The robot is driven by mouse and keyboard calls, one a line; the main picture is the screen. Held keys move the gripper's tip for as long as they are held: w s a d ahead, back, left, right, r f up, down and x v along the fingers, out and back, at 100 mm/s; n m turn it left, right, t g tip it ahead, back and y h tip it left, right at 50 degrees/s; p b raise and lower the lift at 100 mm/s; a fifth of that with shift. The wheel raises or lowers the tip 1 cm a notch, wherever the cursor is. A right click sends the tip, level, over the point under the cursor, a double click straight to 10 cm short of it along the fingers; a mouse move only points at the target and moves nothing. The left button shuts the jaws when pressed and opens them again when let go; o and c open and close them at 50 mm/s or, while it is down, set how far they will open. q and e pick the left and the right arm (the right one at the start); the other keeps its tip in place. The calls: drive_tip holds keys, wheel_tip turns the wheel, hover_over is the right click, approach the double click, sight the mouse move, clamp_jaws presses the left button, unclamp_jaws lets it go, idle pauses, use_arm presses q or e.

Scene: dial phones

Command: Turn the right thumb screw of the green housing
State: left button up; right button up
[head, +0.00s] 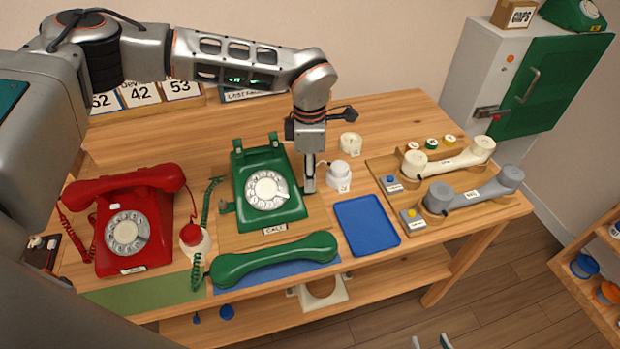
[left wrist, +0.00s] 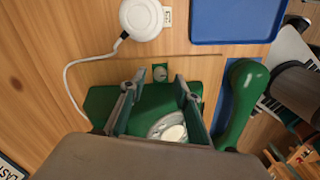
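The green housing (head: 268,188) is a dial phone body on the table, its dial facing up. Its left thumb screw (head: 226,207) shows at the left side. In the left wrist view, the right thumb screw (left wrist: 160,72) is a small dark green knob at the housing's edge. My left gripper (head: 309,188) points down at the housing's right side and hides that screw in the head view. In the left wrist view, its fingers (left wrist: 159,80) are open, one either side of the screw; contact cannot be told. My right gripper (head: 431,342) shows only two separated fingertips at the bottom edge.
The green handset (head: 275,259) lies in front of the housing. A blue tray (head: 366,224) and a white round device (head: 339,174) with a cable are to the right. A red phone (head: 126,225) and a red-topped bell-like item (head: 193,240) stand left.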

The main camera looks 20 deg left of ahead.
use_arm(q)
drive_tip(key=shift+f, duration=1.05)
clamp_jaws()
